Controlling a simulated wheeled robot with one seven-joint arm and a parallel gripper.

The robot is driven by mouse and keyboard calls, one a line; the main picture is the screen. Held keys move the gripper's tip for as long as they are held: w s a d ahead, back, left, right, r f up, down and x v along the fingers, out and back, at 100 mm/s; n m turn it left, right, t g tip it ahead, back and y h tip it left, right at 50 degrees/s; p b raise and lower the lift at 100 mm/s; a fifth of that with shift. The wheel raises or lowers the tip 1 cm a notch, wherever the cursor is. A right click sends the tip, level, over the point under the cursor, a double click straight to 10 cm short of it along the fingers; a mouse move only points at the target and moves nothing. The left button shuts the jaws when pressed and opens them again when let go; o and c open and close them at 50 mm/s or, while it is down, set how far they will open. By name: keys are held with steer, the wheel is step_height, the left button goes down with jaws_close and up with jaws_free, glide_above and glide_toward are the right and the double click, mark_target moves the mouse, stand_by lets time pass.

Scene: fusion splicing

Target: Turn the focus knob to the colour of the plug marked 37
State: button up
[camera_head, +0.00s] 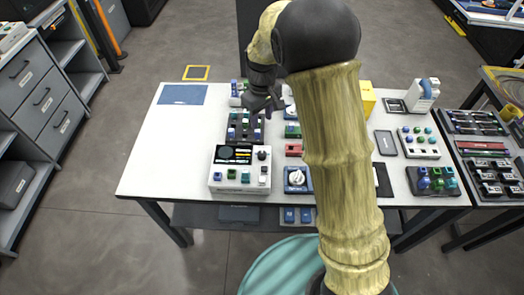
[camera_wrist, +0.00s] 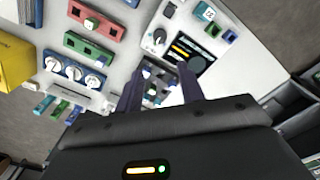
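A white device with a dark screen (camera_head: 235,154) stands near the table's front edge. A dark knob (camera_head: 262,155) is at its upper right, with a row of blue and green plugs (camera_head: 231,174) below. In the wrist view the knob (camera_wrist: 159,37) is beside the screen (camera_wrist: 186,50). A teal plug (camera_wrist: 205,12) there has a small number tag that I cannot read surely. I cannot tell which plug is marked 37, nor whether this knob is the focus knob. My gripper (camera_head: 262,106) is open above the dark plug rack (camera_head: 240,127); its fingers (camera_wrist: 161,91) are apart and empty.
A blue box with a white dial (camera_head: 298,178) stands right of the device. A red block (camera_head: 293,150) and a green block (camera_head: 292,131) lie behind it. My arm hides the table's middle.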

mark_target(262, 153)
step_height(262, 153, down, 17)
steer(key=shift+f+p, duration=0.15)
steer(key=shift+p, duration=1.1)
steer(key=c, duration=0.7)
